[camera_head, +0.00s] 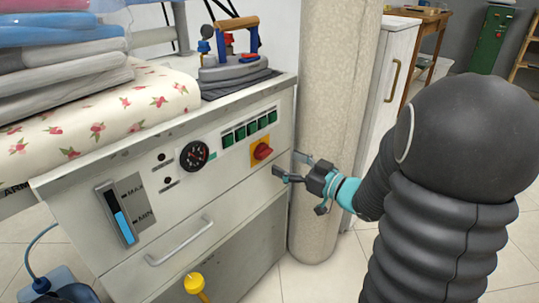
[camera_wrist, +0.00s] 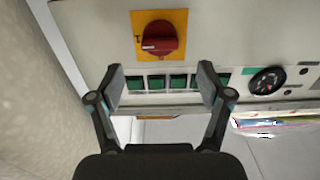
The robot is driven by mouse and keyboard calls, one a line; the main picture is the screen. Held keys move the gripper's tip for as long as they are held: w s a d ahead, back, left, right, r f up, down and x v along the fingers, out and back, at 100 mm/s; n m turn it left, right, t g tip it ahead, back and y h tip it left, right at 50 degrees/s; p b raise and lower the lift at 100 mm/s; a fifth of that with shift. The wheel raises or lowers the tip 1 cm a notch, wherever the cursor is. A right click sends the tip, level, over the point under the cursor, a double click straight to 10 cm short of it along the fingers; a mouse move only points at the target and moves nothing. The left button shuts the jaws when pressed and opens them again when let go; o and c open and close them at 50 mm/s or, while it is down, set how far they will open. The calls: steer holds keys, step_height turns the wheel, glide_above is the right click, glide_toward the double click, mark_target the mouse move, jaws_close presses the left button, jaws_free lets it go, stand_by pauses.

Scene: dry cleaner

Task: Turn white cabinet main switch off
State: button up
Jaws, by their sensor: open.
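The white cabinet (camera_head: 180,200) stands at the left in the head view, with controls on its front panel. Its main switch (camera_head: 262,151) is a red rotary knob on a yellow plate, at the panel's right end. In the wrist view the red knob (camera_wrist: 159,40) sits at the top centre on its yellow plate, with its grip bar lying roughly across the picture. My gripper (camera_head: 285,172) is open and empty, just right of and a little below the knob in the head view. In the wrist view my gripper's fingertips (camera_wrist: 162,84) are spread wide, with the knob beyond them. I see no contact.
Green buttons (camera_head: 248,129), a round gauge (camera_head: 194,155) and a level indicator (camera_head: 118,215) share the panel. A drawer handle (camera_head: 180,241) and a yellow knob (camera_head: 194,284) stick out lower. An iron (camera_head: 235,68) stands on top. A thick column (camera_head: 328,110) rises close behind my gripper.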

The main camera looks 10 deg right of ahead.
mark_target(268, 154)
steer(key=x, duration=0.6)
steer(key=shift+w+a, duration=0.2)
steer(key=c, duration=1.2)
